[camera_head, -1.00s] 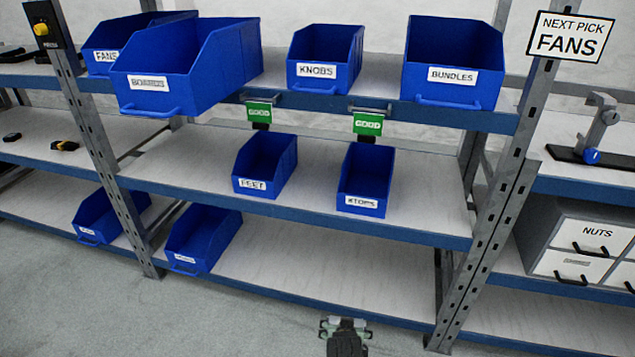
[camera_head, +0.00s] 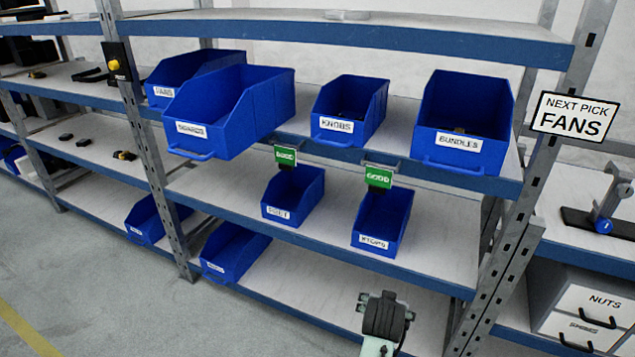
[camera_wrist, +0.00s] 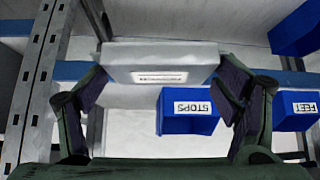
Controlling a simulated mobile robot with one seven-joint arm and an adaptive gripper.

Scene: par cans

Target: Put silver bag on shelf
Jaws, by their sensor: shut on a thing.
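In the wrist view the silver bag (camera_wrist: 160,58) is a pale grey, box-like pack with a small white printed label. My gripper (camera_wrist: 163,78) is shut on it, one dark finger at each side. In the head view the dark end of my arm (camera_head: 385,315) shows low in the picture, in front of the rack; the bag cannot be made out there. The rack has a middle shelf (camera_head: 445,235) with blue bins and bare board beside them, and a lower shelf (camera_head: 310,280) with a wide bare stretch. The wrist picture is upside down.
On the middle shelf stand the STOPS bin (camera_head: 383,222) and the FEET bin (camera_head: 293,197). Above are the BOARDS (camera_head: 235,105), KNOBS (camera_head: 350,107) and BUNDLES (camera_head: 462,118) bins. An upright post (camera_head: 510,262) bounds the shelves on the right.

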